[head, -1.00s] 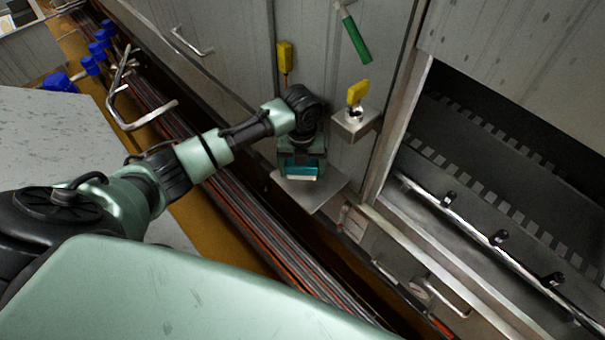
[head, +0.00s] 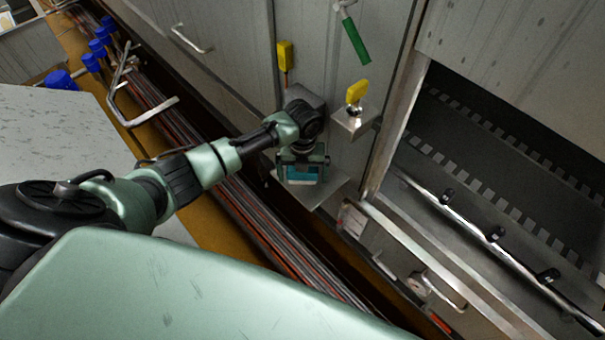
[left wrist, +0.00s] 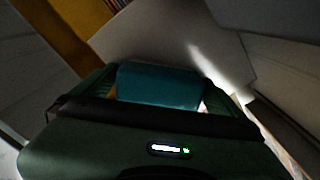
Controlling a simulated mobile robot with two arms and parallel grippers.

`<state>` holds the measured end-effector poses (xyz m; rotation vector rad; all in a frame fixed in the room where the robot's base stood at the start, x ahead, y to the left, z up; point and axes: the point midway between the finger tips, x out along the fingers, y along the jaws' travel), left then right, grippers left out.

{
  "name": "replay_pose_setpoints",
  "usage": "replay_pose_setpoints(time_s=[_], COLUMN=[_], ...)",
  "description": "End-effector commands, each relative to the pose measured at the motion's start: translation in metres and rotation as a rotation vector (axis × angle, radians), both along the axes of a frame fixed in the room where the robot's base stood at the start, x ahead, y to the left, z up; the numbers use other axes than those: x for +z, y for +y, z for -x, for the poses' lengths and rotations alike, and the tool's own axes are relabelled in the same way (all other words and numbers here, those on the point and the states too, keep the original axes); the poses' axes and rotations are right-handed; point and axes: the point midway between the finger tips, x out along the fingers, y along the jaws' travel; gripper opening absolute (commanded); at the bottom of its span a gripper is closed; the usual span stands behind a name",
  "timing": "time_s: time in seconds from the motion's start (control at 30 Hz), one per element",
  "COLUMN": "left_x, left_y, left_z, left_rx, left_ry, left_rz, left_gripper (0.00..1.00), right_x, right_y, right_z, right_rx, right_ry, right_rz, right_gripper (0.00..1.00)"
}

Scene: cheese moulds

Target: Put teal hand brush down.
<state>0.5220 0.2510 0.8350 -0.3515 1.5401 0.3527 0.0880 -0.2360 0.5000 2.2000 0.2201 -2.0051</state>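The teal hand brush (head: 302,174) is at a small steel shelf (head: 328,194) on the cabinet front, seen in the head view. My left gripper (head: 303,174) points down over this shelf, with its fingers on either side of the brush. In the left wrist view the brush (left wrist: 158,86) shows as a teal block between the fingertips, with narrow pale gaps at its sides, so the gripper looks open around it. The underside of the brush is hidden, but it appears to rest on the shelf. My right gripper is in neither view.
A yellow-headed tool (head: 356,92) stands on a small bracket (head: 352,122) right of my gripper. Another yellow tool (head: 286,54) and a green-handled one (head: 356,40) hang above. An open dark bay (head: 500,160) is at the right. Pipes (head: 250,215) run below the arm.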

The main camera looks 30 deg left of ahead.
Motion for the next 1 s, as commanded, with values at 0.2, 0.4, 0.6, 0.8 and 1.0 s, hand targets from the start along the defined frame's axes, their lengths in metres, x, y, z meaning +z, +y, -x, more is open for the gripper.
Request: replay_pose_setpoints(time_s=[0.2,0.4,0.6,0.8,1.0], left_x=[0.008,0.044,0.087,0.115,0.123], left_y=[0.000,0.001,0.000,0.000,0.000], left_z=[-0.001,-0.002,-0.001,-0.001,0.000], left_rx=[0.000,-0.002,-0.001,0.000,0.000], left_ry=[-0.002,-0.007,-0.004,-0.002,0.000], left_rz=[0.000,0.000,0.000,0.000,0.000], left_gripper=[1.00,1.00,1.00,1.00,1.00], right_x=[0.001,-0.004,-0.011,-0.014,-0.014], right_y=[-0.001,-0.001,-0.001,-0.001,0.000], right_z=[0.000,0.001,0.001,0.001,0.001], right_rx=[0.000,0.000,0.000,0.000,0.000], right_ry=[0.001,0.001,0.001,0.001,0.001], right_rz=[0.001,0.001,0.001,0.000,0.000], right_gripper=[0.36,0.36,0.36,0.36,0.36])
